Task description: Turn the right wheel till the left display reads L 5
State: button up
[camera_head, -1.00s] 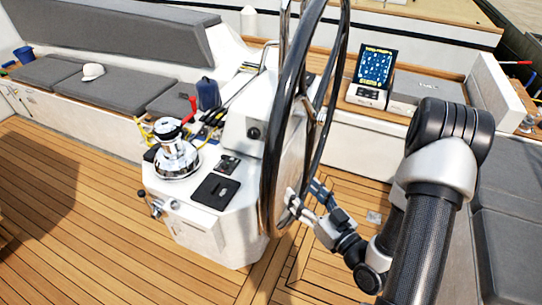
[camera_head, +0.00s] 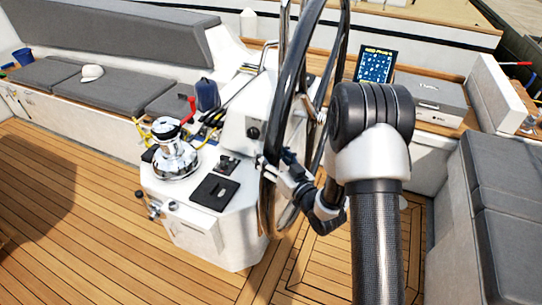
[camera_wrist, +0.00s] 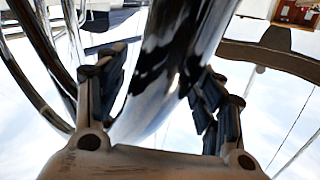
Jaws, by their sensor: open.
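The steering wheel (camera_head: 291,85) has a dark, glossy rim and stands nearly edge-on beside the white pedestal in the head view. My gripper (camera_head: 266,164) is at the lower left part of the wheel, seen small and partly hidden by dark links of my arm. In the wrist view the open fingers of my gripper (camera_wrist: 160,78) stand on both sides of a shiny tube of the wheel (camera_wrist: 165,85). Contact cannot be told. A lit blue screen (camera_head: 375,66) stands behind the wheel; its reading is too small to make out. No "L 5" is legible.
A chrome winch (camera_head: 174,155) and the white pedestal (camera_head: 205,235) stand left of the wheel. A grey box (camera_head: 430,97) lies right of the screen. Grey seat cushions (camera_head: 500,200) are at the right. Teak floor (camera_head: 90,210) is open at the left.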

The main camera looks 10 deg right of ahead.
jog(key=shift+w, duration=0.15)
jog(key=shift+c, duration=0.3)
jog(key=shift+a, duration=0.1)
jog(key=c, duration=1.3)
jog(key=shift+c, duration=0.3)
